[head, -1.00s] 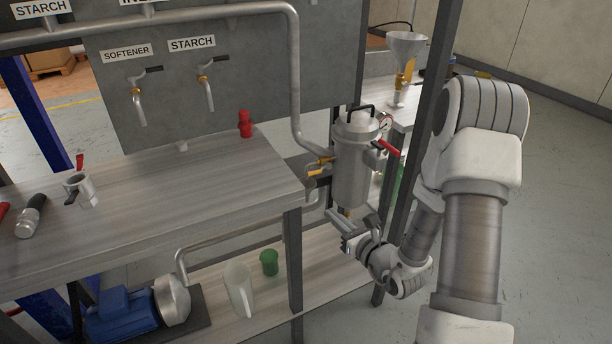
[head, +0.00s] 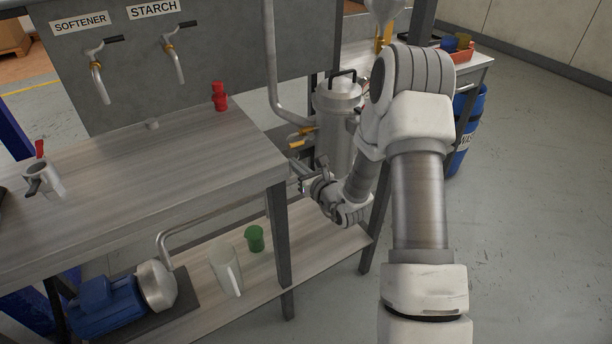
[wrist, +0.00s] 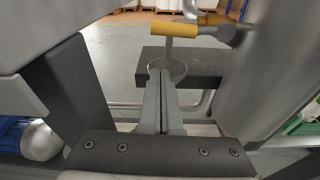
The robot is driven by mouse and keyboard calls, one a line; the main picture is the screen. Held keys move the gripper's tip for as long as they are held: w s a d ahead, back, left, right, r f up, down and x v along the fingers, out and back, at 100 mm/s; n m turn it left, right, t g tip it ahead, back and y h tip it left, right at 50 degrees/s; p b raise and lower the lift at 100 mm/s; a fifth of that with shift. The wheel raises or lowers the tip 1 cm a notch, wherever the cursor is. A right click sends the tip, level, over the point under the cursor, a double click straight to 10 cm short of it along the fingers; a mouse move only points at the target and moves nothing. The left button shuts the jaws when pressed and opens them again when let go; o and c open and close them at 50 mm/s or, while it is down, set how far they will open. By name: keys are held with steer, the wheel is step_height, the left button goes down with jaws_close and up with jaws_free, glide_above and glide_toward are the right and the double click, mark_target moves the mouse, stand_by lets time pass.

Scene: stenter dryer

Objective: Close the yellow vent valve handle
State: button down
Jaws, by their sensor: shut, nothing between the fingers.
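The yellow valve handle (head: 297,144) sticks out to the left from the side of the steel filter vessel (head: 336,130), just beyond the bench corner. In the wrist view the yellow handle (wrist: 174,30) lies roughly level across the top, joined to a brass-coloured fitting (wrist: 218,20) on its right. My gripper (head: 294,167) is just below the handle in the head view, next to the bench corner. In the wrist view its fingers (wrist: 159,76) are together and empty, pointing forward below the handle. They appear apart from it.
The bench (head: 160,185) and its leg (head: 281,245) stand close on my gripper's left. A dark bracket (wrist: 195,65) lies just past the fingertips, with the vessel wall (wrist: 275,75) on the right. A jug (head: 225,268) and green cup (head: 255,238) stand on the lower shelf.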

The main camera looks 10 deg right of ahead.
steer(key=shift+s+d+r, duration=0.15)
steer(key=shift+s+r, duration=0.1)
steer(key=shift+r, duration=0.7)
steer(key=shift+s+d+r, duration=0.15)
steer(key=shift+s+r, duration=0.05)
steer(key=shift+r, duration=0.75)
steer(key=shift+d+r+p, duration=0.1)
steer(key=shift+r+p, duration=0.05)
steer(key=shift+p, duration=0.15)
